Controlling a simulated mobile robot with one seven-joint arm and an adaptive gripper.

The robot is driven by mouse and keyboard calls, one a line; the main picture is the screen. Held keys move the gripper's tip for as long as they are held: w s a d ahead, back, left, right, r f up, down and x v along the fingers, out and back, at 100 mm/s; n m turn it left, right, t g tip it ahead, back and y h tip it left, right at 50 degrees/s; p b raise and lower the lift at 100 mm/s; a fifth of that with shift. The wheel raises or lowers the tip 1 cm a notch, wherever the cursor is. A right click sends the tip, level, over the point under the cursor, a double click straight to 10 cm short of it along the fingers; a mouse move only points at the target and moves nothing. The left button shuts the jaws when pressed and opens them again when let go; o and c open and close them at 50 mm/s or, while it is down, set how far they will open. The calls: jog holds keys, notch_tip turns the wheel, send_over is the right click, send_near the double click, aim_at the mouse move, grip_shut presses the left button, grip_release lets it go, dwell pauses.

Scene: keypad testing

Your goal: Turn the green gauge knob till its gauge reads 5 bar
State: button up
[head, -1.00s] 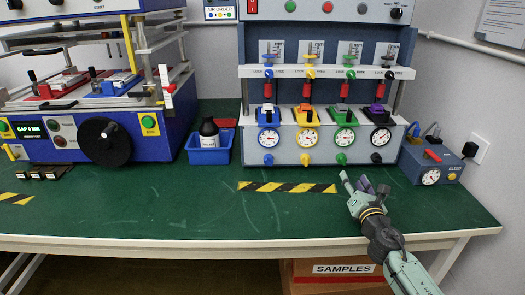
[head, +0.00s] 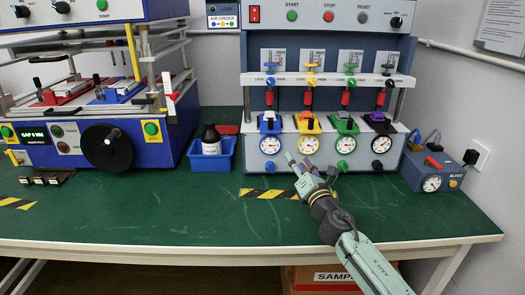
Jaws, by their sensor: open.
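The green gauge knob (head: 343,167) shows in the head view at the bottom of the grey test panel, below a white round gauge with a green rim (head: 345,145). The gauge's needle is too small to read. Above the gauge is a green block. My gripper (head: 311,164) is open in front of the panel's lower edge, to the left of the green knob and close to it in the picture. It hides the yellow knob under the yellow gauge (head: 308,145). I see no object between its fingers, and I cannot tell whether it touches anything.
A blue knob (head: 269,167) and a black knob (head: 377,165) sit in the same row. A blue bin (head: 211,156) with a bottle is at the left. The green bench top in front is mostly clear.

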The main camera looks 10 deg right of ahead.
jog(key=w+a+r+y, duration=0.2)
jog(key=a+r+y, duration=0.1)
jog(key=a, duration=0.7)
jog(key=shift+w+a+r+t, duration=0.2)
jog(key=shift+a+r+t, duration=0.1)
jog(key=shift+r, duration=0.45)
